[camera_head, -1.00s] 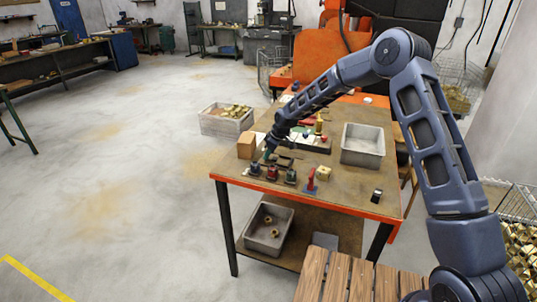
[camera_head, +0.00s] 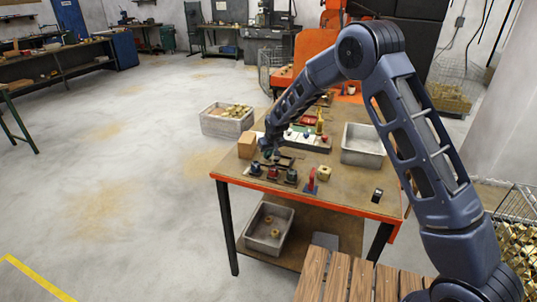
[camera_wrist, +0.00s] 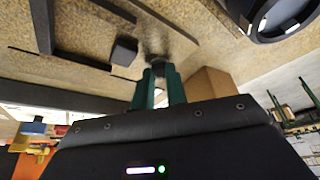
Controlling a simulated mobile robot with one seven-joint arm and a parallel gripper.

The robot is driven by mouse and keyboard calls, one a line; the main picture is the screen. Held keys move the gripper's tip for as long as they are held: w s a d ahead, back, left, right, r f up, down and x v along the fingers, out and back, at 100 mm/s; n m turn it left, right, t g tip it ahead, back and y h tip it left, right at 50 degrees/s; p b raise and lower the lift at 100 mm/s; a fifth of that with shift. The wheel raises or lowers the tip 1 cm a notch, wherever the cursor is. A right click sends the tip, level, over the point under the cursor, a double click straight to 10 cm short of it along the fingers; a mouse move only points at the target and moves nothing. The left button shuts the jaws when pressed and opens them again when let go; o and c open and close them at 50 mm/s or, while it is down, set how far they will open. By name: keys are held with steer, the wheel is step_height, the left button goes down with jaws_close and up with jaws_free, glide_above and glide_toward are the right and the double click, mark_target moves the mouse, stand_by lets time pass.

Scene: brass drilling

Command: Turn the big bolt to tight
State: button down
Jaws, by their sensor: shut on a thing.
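My gripper (camera_wrist: 157,88), with two green fingers, is close to the plate in the wrist view, its tips closed around a small dark piece. I take this piece to be the big bolt (camera_wrist: 154,61); the fingers and shadow hide most of it. A separate dark block-like head (camera_wrist: 124,52) stands just left of the fingertips on the same flat plate (camera_wrist: 85,42). In the head view my gripper (camera_head: 266,153) is down at the table's left part, behind the row of small dark fixtures. The bolt is too small to make out there.
A wooden block (camera_head: 247,145) stands left of my gripper. Dark fixtures (camera_head: 272,171) and a red upright handle (camera_head: 311,180) line the front. A grey bin (camera_head: 362,153) stands at the right. The table's front right (camera_head: 345,190) is mostly clear.

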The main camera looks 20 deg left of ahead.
steer(key=shift+s+f+m+h, duration=0.15)
steer(key=shift+m+h, duration=0.15)
steer(key=shift+m, duration=0.8)
steer(key=c, duration=1.4)
jaws_free()
steer(key=shift+f, duration=0.1)
steer(key=shift+r, duration=0.65)
steer(key=v, duration=0.9)
steer(key=shift+s+r, duration=0.2)
steer(key=shift+s, duration=0.1)
steer(key=shift+d, duration=0.15)
